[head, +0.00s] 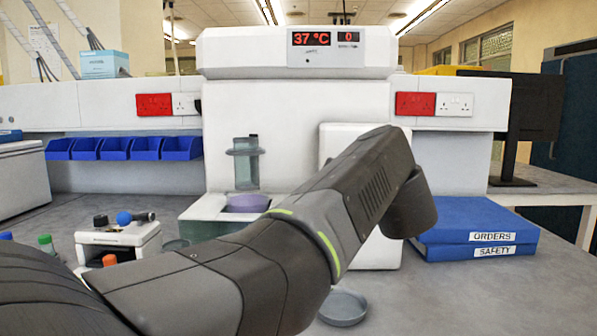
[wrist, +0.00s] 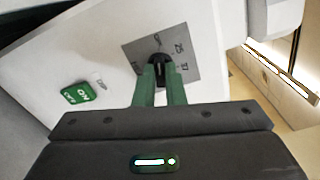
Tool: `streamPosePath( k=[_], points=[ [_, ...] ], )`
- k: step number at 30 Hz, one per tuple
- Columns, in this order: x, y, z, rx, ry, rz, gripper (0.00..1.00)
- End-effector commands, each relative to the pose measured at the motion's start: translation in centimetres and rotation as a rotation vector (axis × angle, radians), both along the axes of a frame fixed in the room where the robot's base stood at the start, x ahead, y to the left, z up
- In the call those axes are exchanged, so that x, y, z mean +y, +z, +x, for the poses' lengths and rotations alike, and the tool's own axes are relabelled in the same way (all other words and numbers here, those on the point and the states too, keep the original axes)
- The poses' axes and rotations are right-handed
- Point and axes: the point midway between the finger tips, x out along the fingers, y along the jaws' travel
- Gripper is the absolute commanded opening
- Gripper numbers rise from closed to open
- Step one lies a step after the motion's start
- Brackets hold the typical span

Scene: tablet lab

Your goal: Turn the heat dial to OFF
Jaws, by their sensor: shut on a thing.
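The heat dial (wrist: 159,64) is a small black knob on a grey square plate (wrist: 182,50) on a white panel. The plate has marks including 25 and 37; other marks are partly covered or too small to read. My gripper (wrist: 159,74) is shut on the dial, one green finger on each side. Which mark the dial points at is not clear. In the head view, the white apparatus (head: 295,110) shows 37 °C and a 0 on its red displays. My arm hides the dial and the gripper there.
A green ON/OFF switch (wrist: 77,94) sits on the white panel left of the dial. Blue binders (head: 475,225) lie on the bench at right. A shallow grey dish (head: 343,308) is in front. A small white device (head: 118,243) and colored-cap items stand at left.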

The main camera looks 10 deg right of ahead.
Motion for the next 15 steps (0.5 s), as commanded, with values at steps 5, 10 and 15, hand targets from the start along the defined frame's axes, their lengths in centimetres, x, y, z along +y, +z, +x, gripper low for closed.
streamPosePath(
  k=[5, 10, 15],
  points=[
    [0.01, -0.08, 0.00, 0.002, 0.001, 0.000, 0.00],
    [0.00, -0.08, 0.01, 0.002, 0.001, 0.001, 0.22],
    [-0.01, -0.05, 0.01, 0.001, 0.000, 0.001, 0.32]
  ],
)
